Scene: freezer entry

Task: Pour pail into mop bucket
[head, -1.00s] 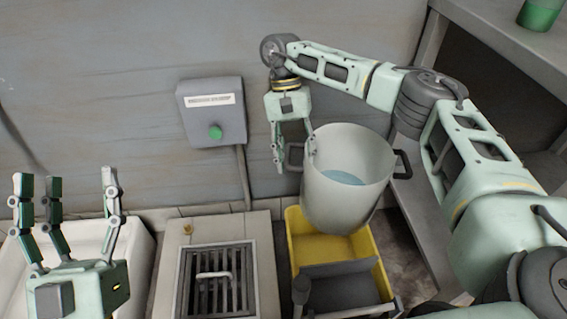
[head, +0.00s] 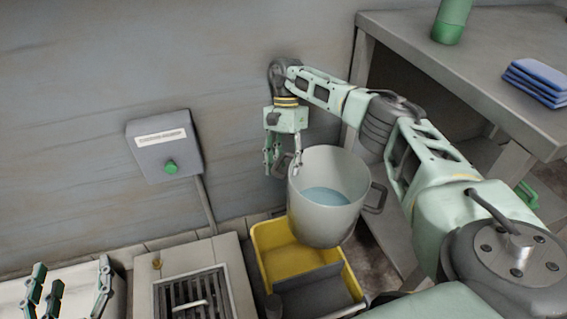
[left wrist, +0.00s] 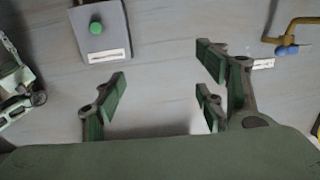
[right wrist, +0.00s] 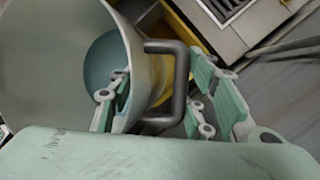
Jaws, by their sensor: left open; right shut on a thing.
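The grey pail (head: 326,222) holds bluish water and hangs above the yellow mop bucket (head: 265,240), tilted slightly. My right gripper (head: 281,172) is shut on the pail's left side handle. In the right wrist view the dark handle (right wrist: 181,85) runs between the fingers of my right gripper (right wrist: 165,105), and the water shows inside the pail (right wrist: 40,60). The mop bucket is on the floor, with a grey wringer part at its front, partly hidden by the pail. My left gripper (head: 75,288) is open and empty at the lower left; it also shows in the left wrist view (left wrist: 160,100).
A grey shelf table (head: 470,75) at right carries a green container (head: 452,20) and folded blue cloths (head: 537,82).

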